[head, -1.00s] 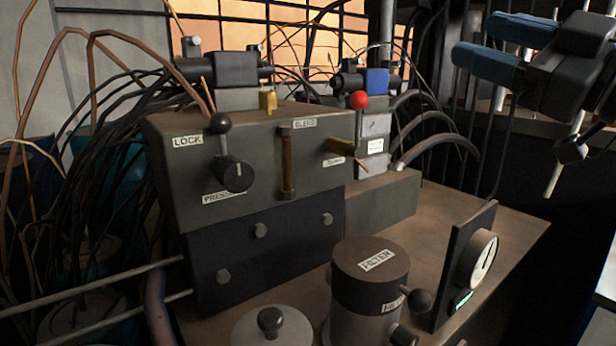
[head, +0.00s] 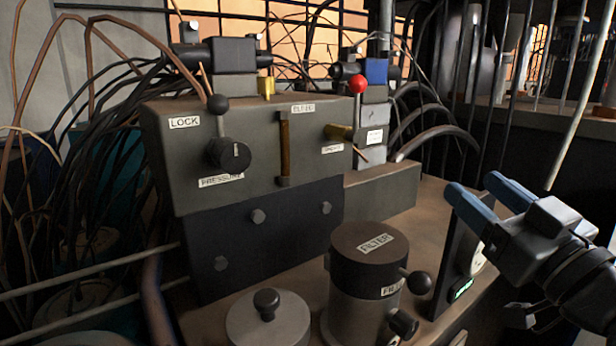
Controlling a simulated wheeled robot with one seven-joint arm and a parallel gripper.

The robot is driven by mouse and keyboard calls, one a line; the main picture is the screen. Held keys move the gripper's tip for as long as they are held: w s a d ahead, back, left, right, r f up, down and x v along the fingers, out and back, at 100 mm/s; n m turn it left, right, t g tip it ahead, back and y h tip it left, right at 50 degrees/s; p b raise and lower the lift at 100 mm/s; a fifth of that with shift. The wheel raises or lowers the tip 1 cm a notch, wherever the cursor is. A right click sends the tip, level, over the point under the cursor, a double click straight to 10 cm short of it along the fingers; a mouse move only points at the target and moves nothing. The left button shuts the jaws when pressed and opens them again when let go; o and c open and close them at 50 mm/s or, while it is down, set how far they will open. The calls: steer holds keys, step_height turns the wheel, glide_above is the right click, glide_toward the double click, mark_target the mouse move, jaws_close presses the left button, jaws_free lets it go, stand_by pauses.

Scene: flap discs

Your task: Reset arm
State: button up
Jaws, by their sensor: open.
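My gripper (head: 482,197) is at the right of the head view, with two blue fingers spread apart and nothing between them. Its fingers point up and to the left. It hangs in front of the gauge panel (head: 447,262) and hides much of the gauge's dial (head: 476,259). I cannot tell whether it touches the panel. My arm comes in from the right edge.
A grey control block (head: 260,150) with LOCK and PRESSURE labels stands on the brown bench (head: 432,195). The FILTER canister (head: 368,262) and a knobbed lid (head: 268,322) stand in front. A red-knobbed lever (head: 358,85) is behind. Cables crowd the left.

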steer(key=s+f+m+h+b, duration=0.1)
steer(key=s+f+m+h, duration=0.3)
steer(key=f, duration=0.8)
steer(key=s+f+m+g+h+b, duration=0.1)
steer(key=s+f+g+b, duration=0.1)
steer(key=s+f, duration=0.95)
steer(key=s+f+m+g+h+b, duration=0.1)
steer(key=s+f+g+h+b, duration=0.15)
steer(key=s+f, duration=0.85)
steer(key=s+r+n+y+b, duration=0.1)
steer(key=s+r+y+b, duration=0.15)
steer(key=s, duration=1.05)
step_height(320, 180, up, 20)
steer(key=h+p, duration=0.1)
steer(key=p, duration=1.9)
steer(key=shift+s+a+p, duration=0.2)
steer(key=shift+p, duration=0.15)
steer(key=shift+g, duration=0.25)
